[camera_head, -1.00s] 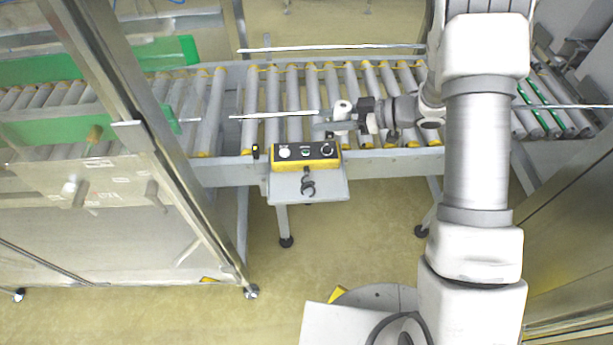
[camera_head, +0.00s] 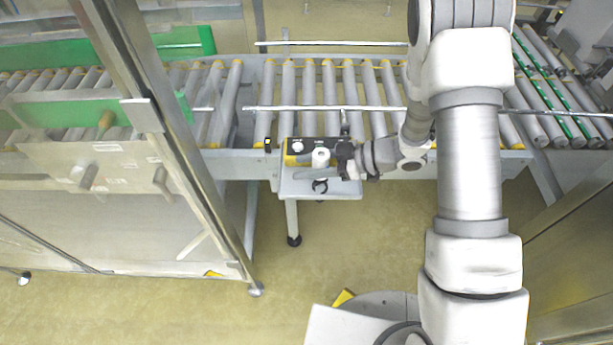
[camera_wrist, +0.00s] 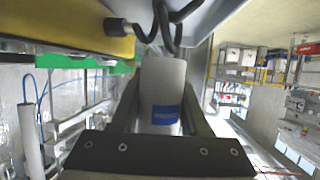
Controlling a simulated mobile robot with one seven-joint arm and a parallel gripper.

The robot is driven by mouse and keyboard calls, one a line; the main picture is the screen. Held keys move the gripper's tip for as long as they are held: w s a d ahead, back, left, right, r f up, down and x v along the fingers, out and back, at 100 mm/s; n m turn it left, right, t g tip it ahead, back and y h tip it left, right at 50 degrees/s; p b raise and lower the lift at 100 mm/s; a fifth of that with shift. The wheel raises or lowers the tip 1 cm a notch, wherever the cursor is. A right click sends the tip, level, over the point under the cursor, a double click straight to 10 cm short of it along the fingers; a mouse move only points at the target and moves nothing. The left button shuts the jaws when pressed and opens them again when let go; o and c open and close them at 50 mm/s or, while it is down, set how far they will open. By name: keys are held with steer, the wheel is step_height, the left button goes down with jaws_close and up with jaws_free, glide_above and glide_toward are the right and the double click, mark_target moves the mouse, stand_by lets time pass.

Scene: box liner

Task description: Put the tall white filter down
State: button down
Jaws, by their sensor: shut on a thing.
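The tall white filter (camera_head: 320,157) is held upright in my gripper (camera_head: 328,165). In the head view it stands in front of the yellow and black control box, partly covering it. In the wrist view the filter (camera_wrist: 163,82) is a pale body with a blue label, between the two dark fingers of my gripper (camera_wrist: 162,108). My gripper is shut on it. The filter's lower end is hard to make out, and I cannot tell whether it touches anything.
The control box (camera_head: 297,147) sits on a small grey shelf (camera_head: 346,189) at the front of the roller conveyor (camera_head: 290,85). Black cables (camera_wrist: 168,18) hang close to the filter. A glass and metal enclosure (camera_head: 165,130) stands left.

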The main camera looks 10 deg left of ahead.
mark_target(306, 183)
steer(key=shift+f+b, duration=0.55)
steer(key=shift+f, duration=1.45)
steer(key=shift+f, duration=0.1)
steer(key=shift+c, duration=2)
jaws_free()
steer(key=shift+r, duration=0.2)
steer(key=p+v, duration=0.1)
steer(key=v, duration=1.1)
steer(key=shift+p, duration=0.4)
